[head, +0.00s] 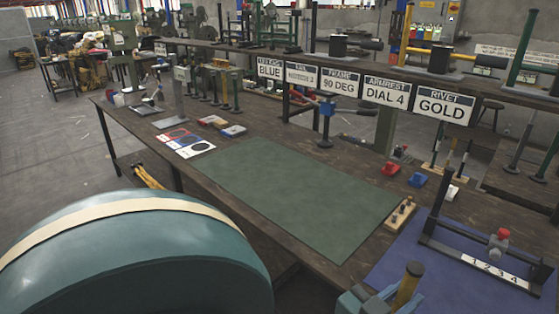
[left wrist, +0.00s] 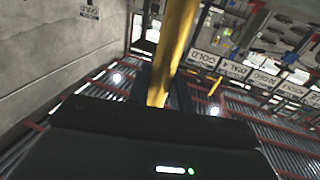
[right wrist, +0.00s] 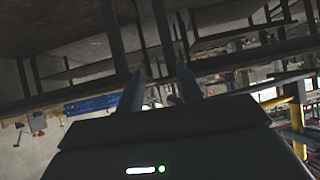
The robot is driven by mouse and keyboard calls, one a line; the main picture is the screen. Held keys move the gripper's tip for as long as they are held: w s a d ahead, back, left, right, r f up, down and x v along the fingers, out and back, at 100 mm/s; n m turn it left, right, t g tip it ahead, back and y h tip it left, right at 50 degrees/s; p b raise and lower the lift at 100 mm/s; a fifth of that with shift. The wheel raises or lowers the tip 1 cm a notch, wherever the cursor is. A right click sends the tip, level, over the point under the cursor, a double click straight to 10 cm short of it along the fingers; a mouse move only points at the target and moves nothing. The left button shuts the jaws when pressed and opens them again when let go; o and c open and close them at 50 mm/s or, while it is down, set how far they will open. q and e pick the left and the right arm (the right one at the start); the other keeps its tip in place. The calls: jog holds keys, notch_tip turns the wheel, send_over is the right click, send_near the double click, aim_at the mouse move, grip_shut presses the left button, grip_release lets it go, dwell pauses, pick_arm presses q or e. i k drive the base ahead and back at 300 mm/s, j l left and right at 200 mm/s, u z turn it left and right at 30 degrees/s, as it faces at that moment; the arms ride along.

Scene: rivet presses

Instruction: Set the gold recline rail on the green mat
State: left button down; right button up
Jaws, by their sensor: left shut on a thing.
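The gold recline rail (head: 409,285) shows as a short, tilted length at the bottom of the head view, low and right of centre. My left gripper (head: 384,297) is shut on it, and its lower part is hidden. In the left wrist view the gold rail (left wrist: 176,45) stands between the fingers of my left gripper (left wrist: 160,88) and runs out of the top of the picture. The green mat (head: 290,190) lies flat and bare on the dark bench, beyond and left of the rail. My right gripper (right wrist: 161,92) shows only in its wrist view, fingers apart and nothing between them.
A blue mat (head: 395,262) with a numbered stand (head: 475,262) lies right of the green mat. A wooden peg block (head: 401,213) stands at its right edge. Printed cards (head: 182,140) lie at its far left corner. A shelf with signs (head: 444,105) runs behind.

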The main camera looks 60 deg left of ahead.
aim_at(289, 177)
jog(key=k+j, duration=0.15)
jog(key=j, duration=0.25)
jog(key=k+j, duration=0.15)
jog(key=j, duration=0.25)
jog(key=k+j, duration=0.1)
jog(key=j, duration=0.3)
jog(key=k+j, duration=0.15)
jog(key=j, duration=0.2)
jog(key=k+j, duration=0.15)
jog(key=j, duration=0.25)
jog(key=k+j, duration=0.15)
jog(key=j, duration=0.25)
jog(key=k+j, duration=0.1)
jog(key=j, duration=0.3)
jog(key=i+j, duration=0.25)
jog(key=i, duration=0.2)
jog(key=i+j, duration=0.2)
jog(key=i, duration=0.25)
